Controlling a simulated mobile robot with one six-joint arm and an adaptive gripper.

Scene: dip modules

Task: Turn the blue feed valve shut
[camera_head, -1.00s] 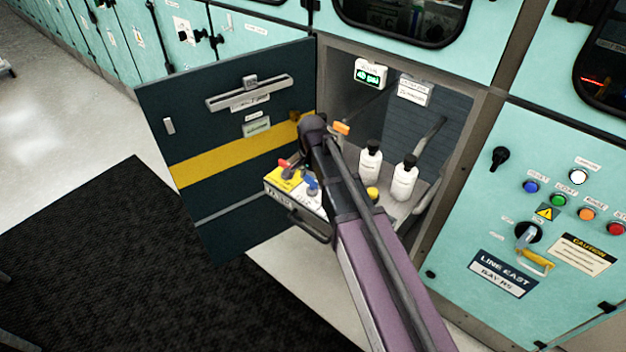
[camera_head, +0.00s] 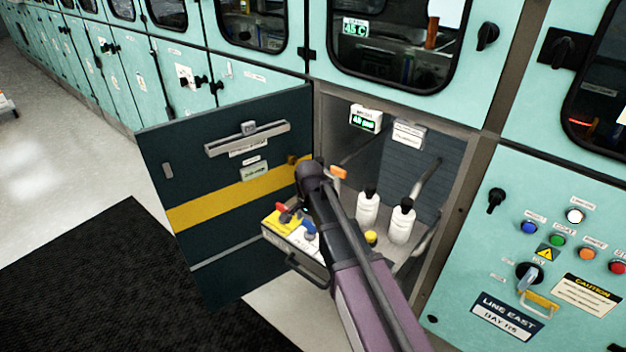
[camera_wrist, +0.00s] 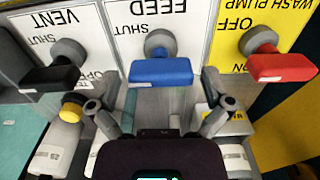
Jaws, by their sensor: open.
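The blue feed valve (camera_wrist: 161,71) has a bar handle on a round grey hub under the word FEED, which reads upside down in the wrist view. The handle lies crosswise in that view, and a SHUT mark is to the left of its hub. My gripper (camera_wrist: 162,104) is open, its two fingers spread just below the handle in the picture, one towards each side. Nothing is between the fingers. I cannot tell whether they touch the handle. In the head view my arm reaches into the open cabinet and hides the fingertips.
A black vent handle (camera_wrist: 54,78) and a red wash pump handle (camera_wrist: 283,67) flank the blue one closely. Two white bottles (camera_head: 401,225) with black caps and a yellow cap (camera_head: 371,237) stand nearby. The dark cabinet door (camera_head: 225,240) is open on the left.

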